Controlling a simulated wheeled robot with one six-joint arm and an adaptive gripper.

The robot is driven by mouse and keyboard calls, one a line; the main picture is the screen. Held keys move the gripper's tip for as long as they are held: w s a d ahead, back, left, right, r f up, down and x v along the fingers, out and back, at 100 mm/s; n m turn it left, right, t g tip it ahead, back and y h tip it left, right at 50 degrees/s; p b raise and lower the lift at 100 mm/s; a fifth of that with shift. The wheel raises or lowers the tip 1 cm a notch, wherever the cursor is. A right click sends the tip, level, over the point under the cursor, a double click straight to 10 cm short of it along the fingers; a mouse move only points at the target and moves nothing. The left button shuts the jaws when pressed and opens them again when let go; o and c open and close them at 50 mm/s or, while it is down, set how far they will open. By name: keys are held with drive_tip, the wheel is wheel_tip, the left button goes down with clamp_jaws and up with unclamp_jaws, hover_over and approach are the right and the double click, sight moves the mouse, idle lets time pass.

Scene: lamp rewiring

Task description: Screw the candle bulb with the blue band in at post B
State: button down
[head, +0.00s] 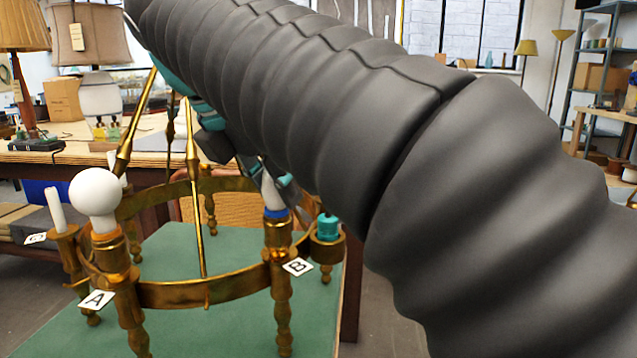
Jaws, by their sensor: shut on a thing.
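The candle bulb (270,196) is white with a blue band at its base. It stands upright at the top of post B (278,243), whose label card hangs on the brass ring. The band sits right at the socket's mouth; how deep it is seated I cannot tell. My gripper (269,178) comes down from above and is shut on the bulb's upper part. My arm hides much of the gripper and the bulb's tip.
The brass ring frame (190,293) stands on a green mat (225,335). Post A (106,245) holds a round white bulb (95,195). A white candle sleeve (54,209) stands at the left post. A teal piece (327,227) sits on the post right of B.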

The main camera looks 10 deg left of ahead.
drive_tip(key=c, duration=0.7)
unclamp_jaws()
